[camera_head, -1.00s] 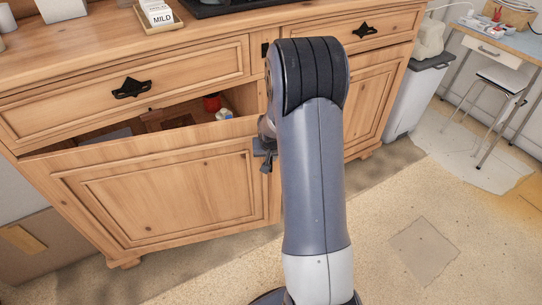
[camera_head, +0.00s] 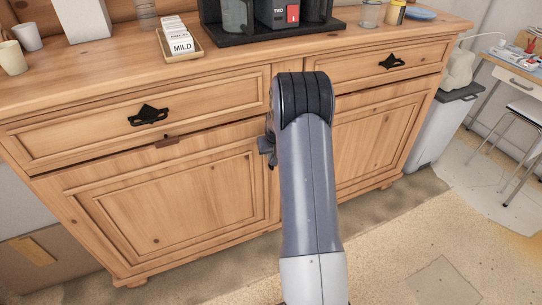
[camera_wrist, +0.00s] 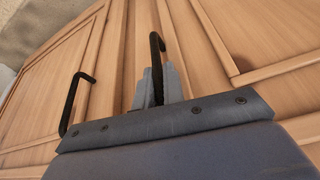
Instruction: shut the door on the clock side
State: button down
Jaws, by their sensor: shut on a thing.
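The left cabinet door (camera_head: 175,205) of the wooden dresser looks flush or almost flush with the front; a thin dark line runs along its top edge. I cannot tell whether it is fully shut. The right door (camera_head: 372,135) looks shut. No clock shows in these views. My gripper (camera_wrist: 155,88) is shut on a black bar handle (camera_wrist: 156,45) in the wrist view. In the head view my gripper (camera_head: 267,150) is at the left door's right edge, mostly hidden by my arm. The other door's handle (camera_wrist: 72,105) stands free at the left of the wrist view.
Two drawers (camera_head: 100,128) with black pulls sit above the doors. The dresser top (camera_head: 225,62) holds a card tray (camera_head: 180,42), a coffee machine (camera_head: 272,15) and cups. A grey bin (camera_head: 440,125) stands at the right. The floor in front is clear.

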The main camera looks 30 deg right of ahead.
jog(key=c, duration=1.8)
grip_release()
jog(key=shift+w+r, duration=0.15)
jog(key=shift+w, duration=0.35)
jog(key=o, duration=0.3)
jog(key=shift+s, duration=0.1)
jog(key=v, duration=1)
jog(key=shift+s+r+p, duration=0.2)
jog(key=shift+r+p, duration=0.05)
jog(key=shift+p, duration=0.15)
jog(key=shift+a, duration=0.1)
